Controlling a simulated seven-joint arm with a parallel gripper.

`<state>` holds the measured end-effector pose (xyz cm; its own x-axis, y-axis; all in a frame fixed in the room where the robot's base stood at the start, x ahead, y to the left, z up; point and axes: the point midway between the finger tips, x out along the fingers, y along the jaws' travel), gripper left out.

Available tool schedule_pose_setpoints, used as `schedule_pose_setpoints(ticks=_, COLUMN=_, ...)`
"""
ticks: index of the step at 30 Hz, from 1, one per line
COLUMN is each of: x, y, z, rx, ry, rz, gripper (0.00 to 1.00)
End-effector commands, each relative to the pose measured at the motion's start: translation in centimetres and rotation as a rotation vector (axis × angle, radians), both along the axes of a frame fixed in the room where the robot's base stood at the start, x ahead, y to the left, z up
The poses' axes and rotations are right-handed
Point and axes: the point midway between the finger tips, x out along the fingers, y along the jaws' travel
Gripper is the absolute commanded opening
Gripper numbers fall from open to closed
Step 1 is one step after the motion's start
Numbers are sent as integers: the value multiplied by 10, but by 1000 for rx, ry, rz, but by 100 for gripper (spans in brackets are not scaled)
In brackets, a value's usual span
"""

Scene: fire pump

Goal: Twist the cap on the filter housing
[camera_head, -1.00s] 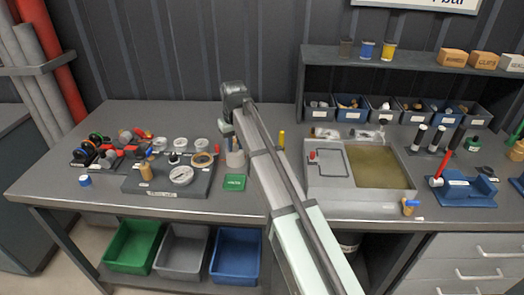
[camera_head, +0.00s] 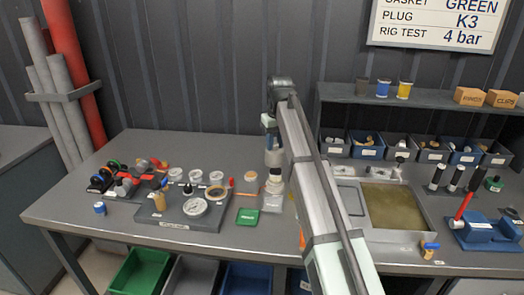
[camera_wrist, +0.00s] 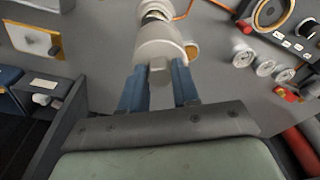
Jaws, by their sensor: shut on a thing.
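My gripper (camera_wrist: 158,88) has its two blue fingers shut on a small pale tab of the cap (camera_wrist: 161,45), a broad whitish cylinder in the wrist view. Narrower pale rings (camera_wrist: 154,12) show beyond the cap, in line with it. In the head view, my gripper (camera_head: 272,143) points down over the filter housing (camera_head: 272,199), left of the tray. I cannot tell whether the cap is seated or slightly raised.
A green box (camera_head: 247,217) and a beige cylinder (camera_head: 250,178) stand close left of the housing. Further left is a grey board with a gauge (camera_head: 195,207). A tray (camera_head: 430,212) lies to the right, partly behind my arm.

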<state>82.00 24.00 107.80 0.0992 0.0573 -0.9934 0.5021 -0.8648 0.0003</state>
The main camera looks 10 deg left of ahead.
Motion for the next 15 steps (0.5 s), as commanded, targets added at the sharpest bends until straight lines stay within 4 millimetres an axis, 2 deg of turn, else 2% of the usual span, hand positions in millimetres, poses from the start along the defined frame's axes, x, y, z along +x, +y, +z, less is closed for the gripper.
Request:
schedule_pose_setpoints(ticks=7, x=-2, y=-7, z=-1, rx=0, ry=0, rz=7, gripper=0)
schedule_pose_setpoints(ticks=15, x=-2, y=-7, z=-13, rx=0, ry=0, rz=7, gripper=0)
